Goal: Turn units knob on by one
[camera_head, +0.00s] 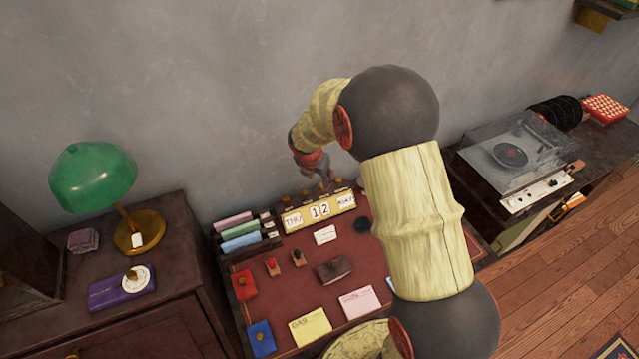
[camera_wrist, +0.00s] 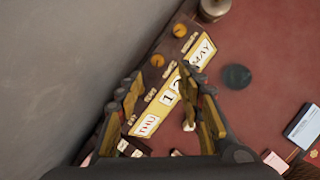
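The desk calendar (camera_head: 304,215) is a yellow-faced wooden block at the back of the desk, reading THU, 12 and a month card. It also shows tilted in the wrist view (camera_wrist: 159,110), where the month reads MAY and the second digit is partly covered by a finger. Small brassy knobs line its top back edge; two orange ones show in the wrist view, one upper (camera_wrist: 180,30) and one lower (camera_wrist: 157,60). My gripper (camera_head: 325,182) is just above the calendar's top edge. In the wrist view my gripper (camera_wrist: 158,85) has its fingers apart, with nothing seen held.
The red-topped desk (camera_head: 290,325) holds a file rack (camera_head: 240,240), stamps, a brown wallet-like object (camera_head: 334,270) and several cards. A green lamp (camera_head: 92,178) stands on the left cabinet. The wall is close behind the calendar. A record player (camera_head: 515,160) is at right.

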